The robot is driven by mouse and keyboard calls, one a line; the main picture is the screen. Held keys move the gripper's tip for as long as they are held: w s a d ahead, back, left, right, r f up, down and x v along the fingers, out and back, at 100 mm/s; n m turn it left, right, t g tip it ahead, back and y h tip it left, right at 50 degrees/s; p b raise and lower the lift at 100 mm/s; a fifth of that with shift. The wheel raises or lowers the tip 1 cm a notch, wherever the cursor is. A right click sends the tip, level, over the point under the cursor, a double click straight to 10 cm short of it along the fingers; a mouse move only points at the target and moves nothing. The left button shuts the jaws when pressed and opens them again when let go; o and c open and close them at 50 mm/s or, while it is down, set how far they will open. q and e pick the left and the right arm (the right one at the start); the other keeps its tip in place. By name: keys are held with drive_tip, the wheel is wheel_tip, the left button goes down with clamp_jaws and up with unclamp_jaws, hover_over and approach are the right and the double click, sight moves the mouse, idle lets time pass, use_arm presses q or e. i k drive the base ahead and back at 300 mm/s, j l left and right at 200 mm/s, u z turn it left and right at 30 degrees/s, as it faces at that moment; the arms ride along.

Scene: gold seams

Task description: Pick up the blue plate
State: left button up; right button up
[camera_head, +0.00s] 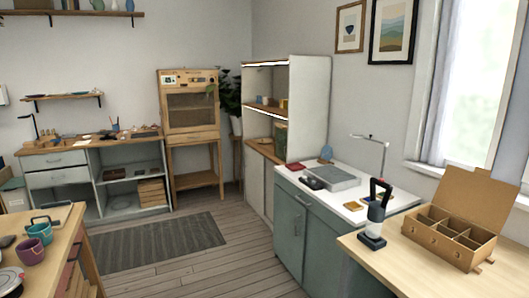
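I cannot make out a blue plate for certain. A small blue item (326,153) stands at the back of the white counter, too small to tell its shape. Some small flat dishes (37,96) lie on the lower wall shelf at the left, one of them perhaps bluish. Neither of my grippers is in view.
A wooden table (70,232) with a teal pot (38,229) and a purple cup (32,250) is at near left. The white counter (352,213) and a table with a divided cardboard box (450,240) are at right. The floor (220,255) between is open, with a grey rug (155,243).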

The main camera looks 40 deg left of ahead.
sight(326, 150)
drive_tip(key=u, duration=0.95)
drive_tip(key=i+u, duration=0.4)
drive_tip(key=i, duration=0.35)
drive_tip(key=i+j+u, duration=0.2)
drive_tip(key=i+u, duration=0.15)
drive_tip(key=i, duration=0.7)
drive_tip(key=i+l+u, duration=0.1)
drive_tip(key=i+u, duration=0.2)
drive_tip(key=i, duration=0.7)
